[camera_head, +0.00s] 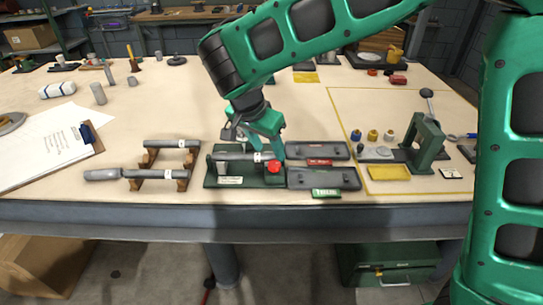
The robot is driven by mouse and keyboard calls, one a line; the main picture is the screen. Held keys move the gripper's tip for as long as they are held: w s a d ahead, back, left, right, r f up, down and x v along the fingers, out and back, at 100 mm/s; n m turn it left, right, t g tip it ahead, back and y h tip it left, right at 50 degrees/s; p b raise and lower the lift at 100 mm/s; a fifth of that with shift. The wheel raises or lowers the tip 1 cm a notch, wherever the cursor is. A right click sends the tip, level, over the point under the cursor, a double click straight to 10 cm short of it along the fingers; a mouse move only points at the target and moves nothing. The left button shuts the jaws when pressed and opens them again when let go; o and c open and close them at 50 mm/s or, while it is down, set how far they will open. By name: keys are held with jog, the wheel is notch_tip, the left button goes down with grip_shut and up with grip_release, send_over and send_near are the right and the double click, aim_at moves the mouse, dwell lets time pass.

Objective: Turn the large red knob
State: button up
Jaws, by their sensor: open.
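The large red knob (274,166) sits at the right front end of a grey cylindrical casing (238,157) on a dark green base (212,181) near the table's front edge. My gripper (277,150) comes down from above with its fingers just behind and above the knob. Its green jaws are open. One finger partly overlaps the casing and the knob's upper side, and I cannot tell whether it touches the knob.
Two grey rods on wooden cradles (157,174) stand left of the base. Grey trays (322,178) lie close on the right, with a green press-like stand (426,143) beyond. A clipboard (90,140) lies at far left. The table's middle back is mostly clear.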

jog(key=shift+v, duration=2.1)
jog(key=s+d+r+g, duration=0.1)
jog(key=s+d, duration=0.1)
jog(key=d, duration=1.2)
jog(key=s+d+r+g, duration=0.1)
jog(key=s+d, duration=0.2)
jog(key=d, duration=1.1)
jog(key=s+d+f+y, duration=0.1)
jog(key=s+d, duration=0.3)
jog(key=s, duration=0.3)
jog(key=s+d+f+g+y, duration=0.1)
jog(key=s+d+f, duration=0.1)
jog(key=s+d, duration=0.2)
jog(key=s+d+f+n, duration=0.1)
jog(key=s+d, duration=0.3)
jog(key=s, duration=0.6)
jog(key=shift+s+d+f+g+y, duration=0.2)
jog(key=shift+s+d+g+y, duration=0.1)
jog(key=shift+s+d+y, duration=0.1)
jog(key=shift+w, duration=0.1)
